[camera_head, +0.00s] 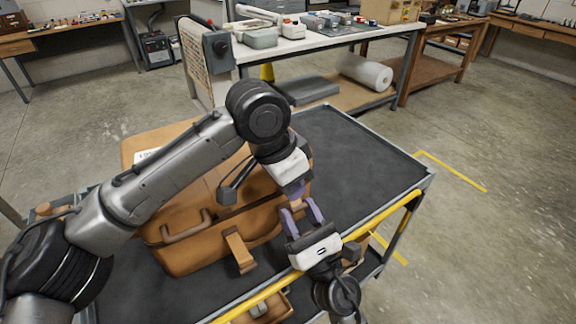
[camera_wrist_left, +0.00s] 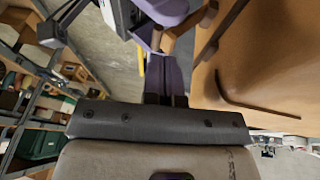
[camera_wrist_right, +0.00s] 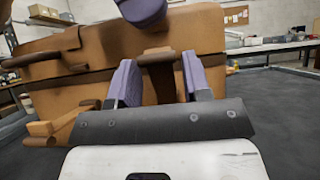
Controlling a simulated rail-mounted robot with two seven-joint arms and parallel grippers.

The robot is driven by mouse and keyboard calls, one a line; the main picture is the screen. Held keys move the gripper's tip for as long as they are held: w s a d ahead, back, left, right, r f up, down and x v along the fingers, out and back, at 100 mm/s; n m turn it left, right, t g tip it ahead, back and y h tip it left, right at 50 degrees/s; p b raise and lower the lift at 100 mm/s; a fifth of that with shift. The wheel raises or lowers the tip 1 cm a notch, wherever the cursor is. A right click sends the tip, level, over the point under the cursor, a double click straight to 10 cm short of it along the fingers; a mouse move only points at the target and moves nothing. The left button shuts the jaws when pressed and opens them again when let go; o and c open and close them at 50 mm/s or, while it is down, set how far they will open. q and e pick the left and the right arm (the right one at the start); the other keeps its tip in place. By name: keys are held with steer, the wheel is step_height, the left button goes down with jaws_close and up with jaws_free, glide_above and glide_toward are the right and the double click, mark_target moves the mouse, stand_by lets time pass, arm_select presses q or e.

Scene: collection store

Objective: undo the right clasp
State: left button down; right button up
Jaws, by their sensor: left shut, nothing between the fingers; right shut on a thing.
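A tan case (camera_head: 190,255) lies on the cart, with its handle (camera_head: 188,228) on the front side. The left clasp (camera_head: 238,250) sticks out from the front; it also shows in the right wrist view (camera_wrist_right: 55,130). My right gripper (camera_head: 300,208) is shut on the brown right clasp (camera_wrist_right: 160,77), with a purple finger on each side of it. In the head view the grippers mostly hide that clasp. My left gripper (camera_head: 294,188) is shut and empty, just above the right gripper. Its purple fingers (camera_wrist_left: 160,65) are close beside the case; I cannot tell if they touch it.
The dark cart top (camera_head: 350,160) has free room right of the case. A yellow rail (camera_head: 385,213) runs along its near edge. A white-topped bench (camera_head: 300,45) with boxes stands behind. My left arm reaches across over the case.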

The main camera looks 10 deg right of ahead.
mark_target(300, 209)
arm_select(q)
steer(key=shift+s+d+f, duration=0.15)
steer(key=shift+s+f, duration=0.1)
steer(key=shift+f, duration=0.45)
steer(key=shift+f, duration=0.1)
steer(key=shift+s+d+f, duration=0.2)
steer(key=shift+s+f, duration=0.2)
steer(key=shift+f, duration=0.1)
steer(key=shift+f, duration=0.1)
arm_select(e)
steer(key=o, duration=1.3)
arm_select(q)
steer(key=shift+a, duration=0.1)
